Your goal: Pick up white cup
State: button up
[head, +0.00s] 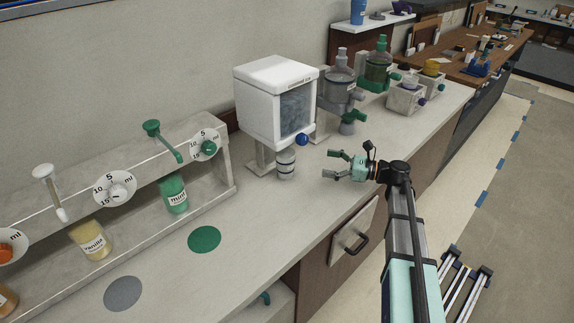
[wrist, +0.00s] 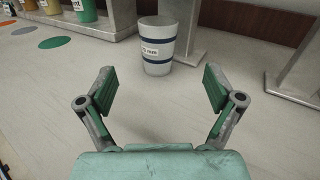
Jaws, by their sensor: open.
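The white cup (head: 286,164) stands upright on the counter under the front of the white dispenser box. It has dark bands and a small label. In the wrist view the cup (wrist: 158,46) stands ahead of my gripper, a little above the middle of the picture. My gripper (head: 333,164) is open and empty, to the right of the cup and apart from it. In the wrist view its two green fingers (wrist: 160,90) are spread wide, with bare counter between them.
A syrup rack (head: 215,165) is at left. Green (head: 204,240) and grey (head: 122,293) discs lie on the counter. The counter in front of the cup is clear.

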jog(key=p, duration=0.2)
send_near(284, 156)
jog(key=a, duration=0.1)
jog(key=a+r, duration=0.1)
jog(key=s+a+r, duration=0.1)
jog(key=a, duration=0.1)
jog(key=shift+s, duration=0.1)
jog(key=shift+p+x, duration=0.9)
jog(key=shift+x, duration=2)
jog(key=shift+s+f, duration=0.15)
jog(key=c, duration=1.3)
jog(key=shift+c, duration=0.2)
